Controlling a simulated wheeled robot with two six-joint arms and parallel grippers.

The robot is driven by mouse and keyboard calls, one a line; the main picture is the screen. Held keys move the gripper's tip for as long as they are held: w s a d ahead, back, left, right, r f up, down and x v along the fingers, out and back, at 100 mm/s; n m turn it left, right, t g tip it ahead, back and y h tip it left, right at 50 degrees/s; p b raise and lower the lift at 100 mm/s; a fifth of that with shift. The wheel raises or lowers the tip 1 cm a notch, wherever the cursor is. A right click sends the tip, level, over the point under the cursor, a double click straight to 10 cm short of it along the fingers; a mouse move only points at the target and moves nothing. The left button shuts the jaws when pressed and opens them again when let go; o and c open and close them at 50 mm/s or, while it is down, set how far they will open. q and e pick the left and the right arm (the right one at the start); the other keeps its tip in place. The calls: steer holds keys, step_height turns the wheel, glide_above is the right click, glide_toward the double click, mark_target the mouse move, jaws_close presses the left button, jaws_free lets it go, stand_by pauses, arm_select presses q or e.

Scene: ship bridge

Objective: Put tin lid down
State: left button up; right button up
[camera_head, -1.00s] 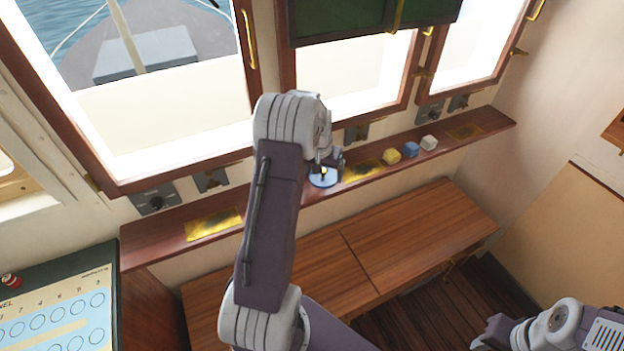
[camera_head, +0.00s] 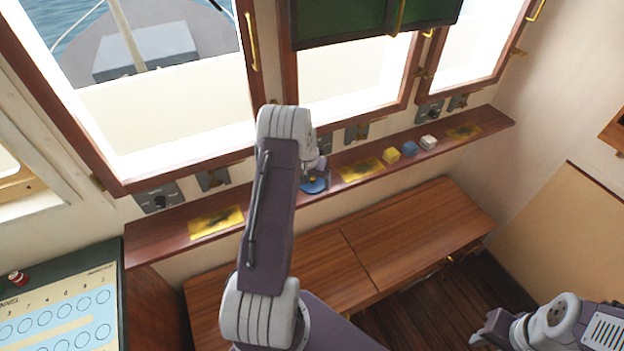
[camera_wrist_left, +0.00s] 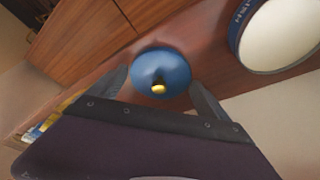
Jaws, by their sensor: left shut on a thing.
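The tin lid is a blue disc (camera_head: 314,187) with a small dark and yellow knob. It is at the brown window shelf, just right of my left forearm. My right gripper (camera_head: 488,328) is low at the right, far from the lid.
Yellow (camera_head: 391,154), blue (camera_head: 410,148) and white (camera_head: 428,142) blocks sit on the shelf (camera_head: 280,203) to the right. Yellow plates lie on it. Windows rise behind it. A wooden bench (camera_head: 410,225) is below, and a chart table (camera_head: 60,310) stands at the left.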

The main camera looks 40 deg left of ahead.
arm_select(q)
steer(key=o, duration=1.1)
steer(key=shift+r, duration=0.1)
steer(key=a+b+v, duration=0.1)
steer(key=v, duration=1.1)
steer(key=s+d+m+g+h, duration=0.1)
steer(key=s+d, duration=0.3)
steer(key=d, duration=0.5)
steer(key=s+d+m, duration=0.1)
steer(key=s+d, duration=0.3)
steer(key=d, duration=0.5)
steer(key=s+d+f+m, duration=0.1)
steer(key=s+d+f, duration=0.2)
steer(key=s+d, duration=0.4)
steer(key=shift+s+g+b, duration=0.4)
steer(key=shift+s, duration=1.3)
